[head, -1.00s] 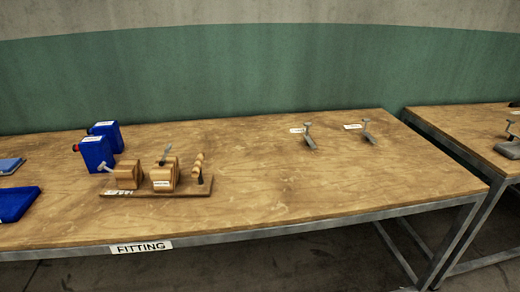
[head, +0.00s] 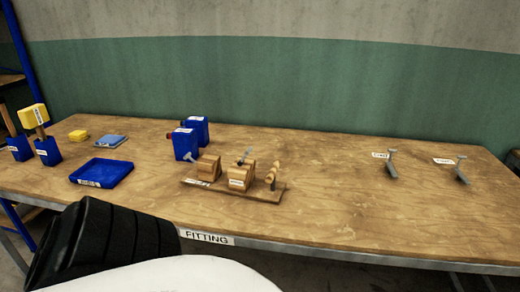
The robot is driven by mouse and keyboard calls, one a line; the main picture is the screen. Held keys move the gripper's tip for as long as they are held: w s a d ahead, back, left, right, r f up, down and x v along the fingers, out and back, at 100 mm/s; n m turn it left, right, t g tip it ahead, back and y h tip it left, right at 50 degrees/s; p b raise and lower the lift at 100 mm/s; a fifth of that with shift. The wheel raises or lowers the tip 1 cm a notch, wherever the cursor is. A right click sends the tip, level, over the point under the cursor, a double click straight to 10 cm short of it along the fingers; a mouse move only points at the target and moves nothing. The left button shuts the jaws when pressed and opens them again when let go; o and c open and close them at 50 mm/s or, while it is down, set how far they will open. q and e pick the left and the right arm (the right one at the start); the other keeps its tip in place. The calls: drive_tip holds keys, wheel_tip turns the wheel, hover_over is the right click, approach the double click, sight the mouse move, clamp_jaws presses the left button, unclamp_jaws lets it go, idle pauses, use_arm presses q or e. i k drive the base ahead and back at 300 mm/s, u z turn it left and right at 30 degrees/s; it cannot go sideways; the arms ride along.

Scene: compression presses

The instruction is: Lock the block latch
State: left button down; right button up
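A wooden board (head: 262,197) lies on the bench near its middle and carries several wooden pieces. A left wooden block (head: 208,167) has a grey metal handle pointing left. A middle wooden block (head: 239,176) has a white label on its front and a dark lever tilted up to the right on top. A knobbed wooden piece (head: 273,174) stands at the board's right end. The labels are too small to read, so I cannot tell which piece is the block latch or whether it is locked. Neither of my grippers shows.
The bench (head: 330,210) has a FITTING sign (head: 207,237). Blue containers (head: 184,147) stand behind the board. A blue tray (head: 101,172) lies left. Two metal levers (head: 391,163) (head: 460,172) stand right. Bench between board and levers is clear. My arm covers the lower left.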

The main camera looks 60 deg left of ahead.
sight(248, 151)
drive_tip(key=i, duration=1.15)
drive_tip(key=u, duration=2.6)
